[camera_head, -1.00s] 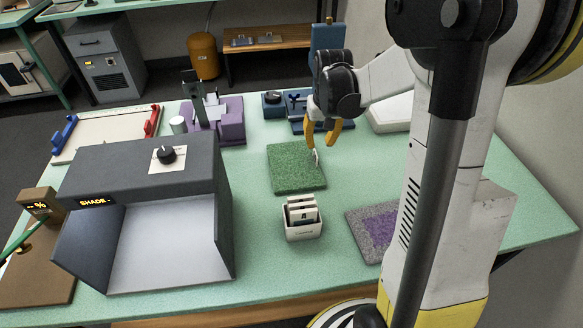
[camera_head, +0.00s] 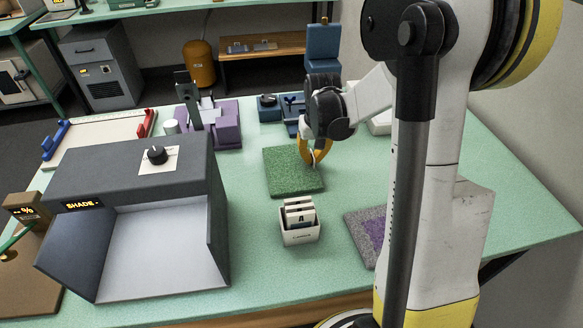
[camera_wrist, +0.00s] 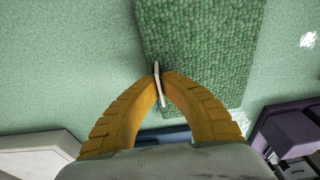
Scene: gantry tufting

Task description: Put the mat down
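A square green textured mat (camera_head: 287,172) lies flat on the light green table, and it also fills the upper middle of the wrist view (camera_wrist: 205,45). A thin white tab (camera_wrist: 161,88) shows at its edge. My gripper (camera_head: 313,161) reaches down at the mat's right edge. In the wrist view its yellow fingertips (camera_wrist: 160,76) come together with the white tab between them. How the tab joins the mat is partly hidden by the fingers. A grey mat with a purple centre (camera_head: 372,232) lies further right, partly hidden by my arm.
A white box of cards (camera_head: 299,222) stands in front of the green mat. A grey shade booth (camera_head: 140,205) fills the left front. A purple device (camera_head: 215,124) and blue device (camera_head: 275,107) stand behind. Bare table (camera_head: 480,160) lies right of my arm.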

